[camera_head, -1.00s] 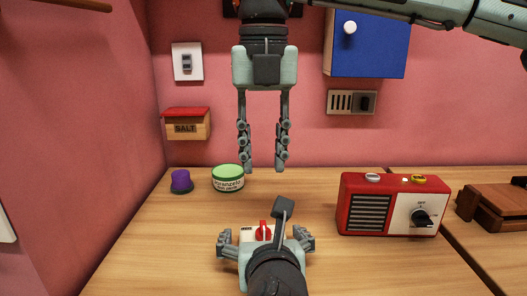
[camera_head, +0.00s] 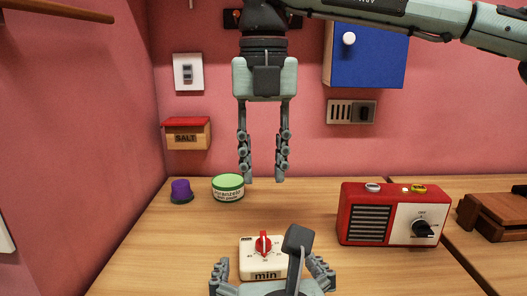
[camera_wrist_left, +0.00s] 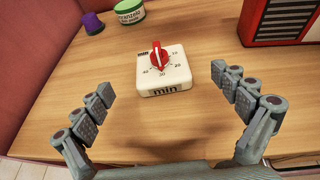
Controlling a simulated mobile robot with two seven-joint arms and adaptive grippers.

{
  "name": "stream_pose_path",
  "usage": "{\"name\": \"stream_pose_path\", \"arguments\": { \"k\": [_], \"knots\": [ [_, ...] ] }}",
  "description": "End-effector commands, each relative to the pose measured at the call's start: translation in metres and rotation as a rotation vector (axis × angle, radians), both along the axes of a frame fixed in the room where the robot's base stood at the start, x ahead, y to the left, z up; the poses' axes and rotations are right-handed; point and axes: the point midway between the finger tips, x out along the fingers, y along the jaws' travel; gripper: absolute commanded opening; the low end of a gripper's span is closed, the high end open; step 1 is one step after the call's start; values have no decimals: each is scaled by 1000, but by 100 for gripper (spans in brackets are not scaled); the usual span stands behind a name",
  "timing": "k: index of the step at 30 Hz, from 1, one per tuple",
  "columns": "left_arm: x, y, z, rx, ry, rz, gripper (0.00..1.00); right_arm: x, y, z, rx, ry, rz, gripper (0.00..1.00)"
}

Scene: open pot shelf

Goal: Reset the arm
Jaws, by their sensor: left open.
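My left gripper (camera_head: 272,272) is low at the bottom of the head view, open, with its fingers spread apart on either side of the near part of a white kitchen timer. The timer (camera_head: 262,268) has a red knob and lies on the wooden counter. In the left wrist view the timer (camera_wrist_left: 164,78) sits beyond the open fingertips (camera_wrist_left: 164,88), with nothing between the fingers. My right gripper (camera_head: 264,178) hangs fingers down above the back of the counter, open and empty, its two fingers apart.
A green-lidded tin (camera_head: 228,188) and a purple cup (camera_head: 181,191) stand at the back left. A red radio (camera_head: 390,215) stands on the right, with a brown wooden box (camera_head: 495,214) beyond it. A salt box (camera_head: 188,136) and blue cabinet (camera_head: 366,50) hang on the pink wall.

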Motion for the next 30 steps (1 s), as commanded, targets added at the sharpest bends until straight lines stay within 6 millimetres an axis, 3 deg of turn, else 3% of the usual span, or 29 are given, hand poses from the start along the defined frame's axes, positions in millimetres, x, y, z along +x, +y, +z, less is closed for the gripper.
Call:
{"name": "stream_pose_path", "arguments": {
  "k": [5,20,24,30],
  "knots": [
    [19,3,-9,5,2,4,97,0,0,0,0,0,0,30],
    [111,11,-47,1,3,4,97,0,0,0,0,0,0,30],
    [108,10,-45,0,0,0,97,-1,0,-30,-1,3,1,30],
    [108,10,-45,0,1,0,97,0,0,-57,-1,1,0,30]
  ]
}}
